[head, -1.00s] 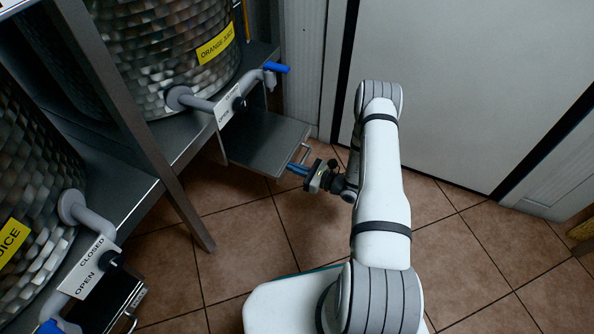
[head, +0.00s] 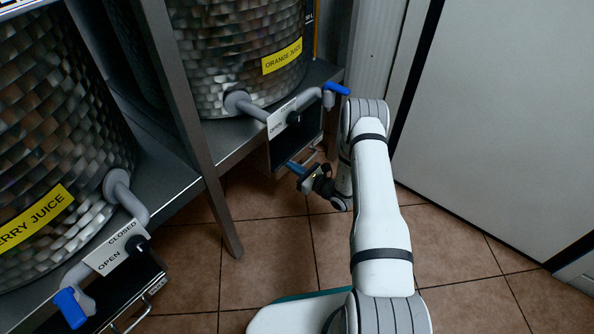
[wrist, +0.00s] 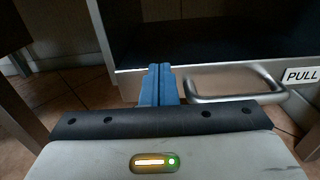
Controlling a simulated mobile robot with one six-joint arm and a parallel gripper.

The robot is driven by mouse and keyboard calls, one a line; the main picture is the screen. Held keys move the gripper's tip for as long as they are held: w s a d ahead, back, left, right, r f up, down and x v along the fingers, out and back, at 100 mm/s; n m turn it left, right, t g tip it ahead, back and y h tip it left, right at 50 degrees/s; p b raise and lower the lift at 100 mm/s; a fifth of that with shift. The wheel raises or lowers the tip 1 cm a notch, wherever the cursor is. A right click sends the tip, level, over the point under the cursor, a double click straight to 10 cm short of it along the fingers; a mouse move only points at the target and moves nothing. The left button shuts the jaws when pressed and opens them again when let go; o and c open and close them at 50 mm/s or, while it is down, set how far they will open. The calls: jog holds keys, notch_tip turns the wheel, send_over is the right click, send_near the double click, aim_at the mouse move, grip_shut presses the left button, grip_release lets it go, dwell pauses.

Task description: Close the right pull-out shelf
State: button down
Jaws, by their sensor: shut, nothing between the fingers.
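My gripper (head: 293,166) is shut and empty. Its blue fingers, also in the wrist view (wrist: 159,75), point at the front lip just left of the handle, touching or very close. They are not around the handle.
The orange juice barrel (head: 238,60) and its blue-handled tap (head: 336,89) stand above the shelf. The cherry juice barrel (head: 60,130) and another pull-out shelf (head: 125,300) are at left. A metal post (head: 200,130) stands between. A pale door (head: 500,120) is at right. The tiled floor (head: 265,245) is clear.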

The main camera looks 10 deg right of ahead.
jog(key=shift+w+a+r, duration=0.25)
jog(key=shift+w+a, duration=0.05)
jog(key=shift+w, duration=0.1)
jog(key=shift+d, duration=0.1)
jog(key=p+v, duration=0.3)
jog(key=v, duration=1.2)
jog(key=shift+f+p, duration=0.25)
jog(key=shift+p, duration=0.1)
jog(key=shift+s, duration=0.1)
